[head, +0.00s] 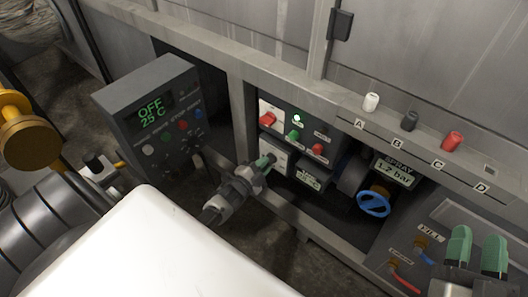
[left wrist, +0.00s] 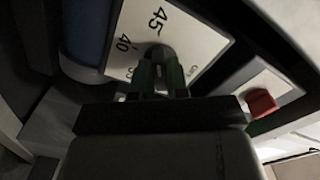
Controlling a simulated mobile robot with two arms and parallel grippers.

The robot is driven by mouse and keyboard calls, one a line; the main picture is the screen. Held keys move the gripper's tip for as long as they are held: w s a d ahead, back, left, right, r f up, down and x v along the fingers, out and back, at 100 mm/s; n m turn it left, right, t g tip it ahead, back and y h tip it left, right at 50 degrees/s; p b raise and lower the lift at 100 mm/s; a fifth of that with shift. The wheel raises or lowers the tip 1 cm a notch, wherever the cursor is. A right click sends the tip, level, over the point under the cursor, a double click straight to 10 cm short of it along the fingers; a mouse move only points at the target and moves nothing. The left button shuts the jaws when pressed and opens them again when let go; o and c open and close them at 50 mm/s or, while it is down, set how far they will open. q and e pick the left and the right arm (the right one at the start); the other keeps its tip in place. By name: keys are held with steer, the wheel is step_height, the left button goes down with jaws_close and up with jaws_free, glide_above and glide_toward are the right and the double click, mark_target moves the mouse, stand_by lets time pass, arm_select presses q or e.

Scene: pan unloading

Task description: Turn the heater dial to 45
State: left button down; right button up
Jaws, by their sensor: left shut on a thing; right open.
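The heater dial's white plate (left wrist: 200,45) shows in the left wrist view with the marks 45, 40 and a partly hidden lower mark. In the head view my left gripper (head: 265,162) reaches the white dial plate (head: 276,151) under the switch panel. The display box (head: 150,105) reads OFF, 25 C. My right gripper (head: 477,252) is open and empty at lower right.
A red switch (head: 267,118) sits just above the dial plate, and it also shows in the left wrist view (left wrist: 261,102). A blue valve wheel (head: 373,204) is to the right. White, dark and red pegs stand on the ledge (head: 420,140). A white surface (head: 160,255) fills the foreground.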

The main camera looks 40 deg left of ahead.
arm_select(q)
steer(key=shift+f+m, duration=0.1)
steer(key=shift+m, duration=0.2)
arm_select(e)
steer(key=shift+a+r, duration=0.1)
steer(key=shift+r, duration=0.05)
arm_select(q)
steer(key=c, duration=1.1)
jaws_free()
steer(key=shift+s, duration=0.1)
steer(key=shift+s+a+p, duration=0.15)
steer(key=shift+s+p, duration=0.3)
steer(key=shift+s, duration=1.3)
steer(key=shift+s+a+p, duration=0.15)
steer(key=shift+s+p, duration=0.35)
steer(key=shift+s, duration=1.3)
steer(key=shift+s+a+p, duration=0.15)
steer(key=shift+s+p, duration=0.3)
steer(key=shift+s, duration=1.3)
arm_select(e)
step_height(320, 180, down, 8)
steer(key=d+g+h, duration=0.1)
steer(key=g+h, duration=0.1)
steer(key=g, duration=0.5)
steer(key=shift+s+d+f, duration=0.2)
steer(key=shift+s+d, duration=0.05)
steer(key=shift+d, duration=0.15)
